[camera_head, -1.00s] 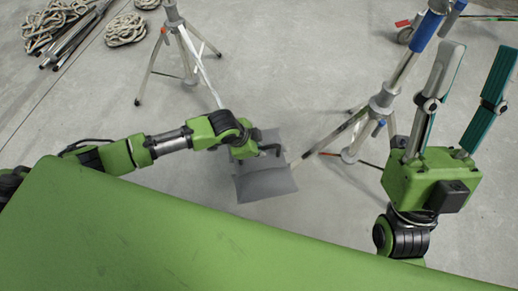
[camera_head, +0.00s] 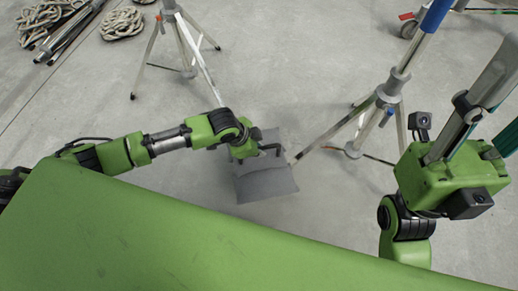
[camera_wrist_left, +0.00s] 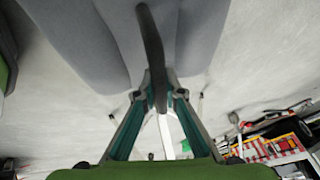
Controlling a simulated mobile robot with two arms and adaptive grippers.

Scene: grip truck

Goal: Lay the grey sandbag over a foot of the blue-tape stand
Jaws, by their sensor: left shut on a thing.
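The grey sandbag (camera_head: 266,184) is below and around my left gripper (camera_head: 258,150) in the head view. In the left wrist view, the gripper's teal fingers (camera_wrist_left: 158,95) are shut on the bag's dark strap (camera_wrist_left: 150,40), with a grey lobe (camera_wrist_left: 85,40) on either side. The blue-tape stand (camera_head: 388,95) stands upright to the right, with blue tape (camera_head: 436,14) on its pole. One of its legs (camera_head: 325,137) reaches toward the bag's right edge; I cannot tell whether they touch. My right gripper (camera_head: 500,108) is open and empty at the right edge, its fingers partly cut off.
A second stand (camera_head: 180,35) stands at the upper left, one leg reaching toward my left wrist. Coiled ropes (camera_head: 122,23) and metal poles (camera_head: 68,35) lie at the far left. A red-marked caster (camera_head: 408,24) is at the upper right. Concrete floor between the stands is clear.

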